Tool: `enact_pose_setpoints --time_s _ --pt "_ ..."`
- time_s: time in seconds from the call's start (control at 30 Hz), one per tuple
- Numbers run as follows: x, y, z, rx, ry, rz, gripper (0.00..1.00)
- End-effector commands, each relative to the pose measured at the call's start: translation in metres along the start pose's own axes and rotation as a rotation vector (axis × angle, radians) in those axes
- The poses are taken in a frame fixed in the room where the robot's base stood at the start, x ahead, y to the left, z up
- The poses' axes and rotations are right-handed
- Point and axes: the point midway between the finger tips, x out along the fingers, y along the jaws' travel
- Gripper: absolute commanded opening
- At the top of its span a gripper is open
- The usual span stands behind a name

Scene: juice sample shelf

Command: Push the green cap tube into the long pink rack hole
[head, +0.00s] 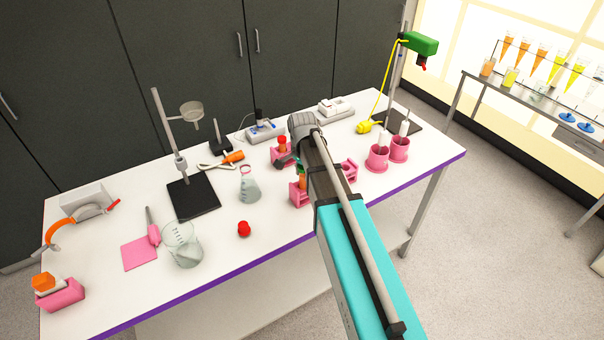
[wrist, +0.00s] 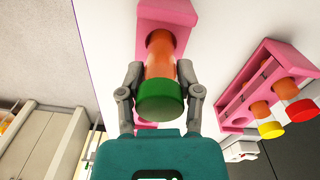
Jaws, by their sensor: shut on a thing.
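The green cap tube (wrist: 160,95) holds orange liquid and sits between the two fingers of my gripper (wrist: 157,85) in the wrist view. My gripper is shut on it near the cap. The tube's far end overlaps a pink end of the long pink rack (wrist: 180,12); I cannot tell how deep it sits in a hole. In the head view my arm covers most of the gripper and the middle of the rack. The rack's left end (head: 298,196) and right end (head: 350,171) show on either side of the arm, and a little green cap shows beside it.
A second pink rack (wrist: 265,75) holds a yellow cap tube (wrist: 270,129) and a red cap tube (wrist: 299,110). Two pink cups (head: 377,160) stand to the right. A flask (head: 249,188) and a red round thing (head: 244,229) are to the left. The table's front edge is close.

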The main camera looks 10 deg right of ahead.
Motion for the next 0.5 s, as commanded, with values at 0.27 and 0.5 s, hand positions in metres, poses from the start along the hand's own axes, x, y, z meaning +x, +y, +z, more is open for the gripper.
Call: enact_pose_setpoints --time_s 0.27,0.5 --pt "0.0027 0.0001 -0.0001 0.0 0.0 0.0 0.0" --pt "0.0065 0.0001 -0.0002 0.0 0.0 0.0 0.0"
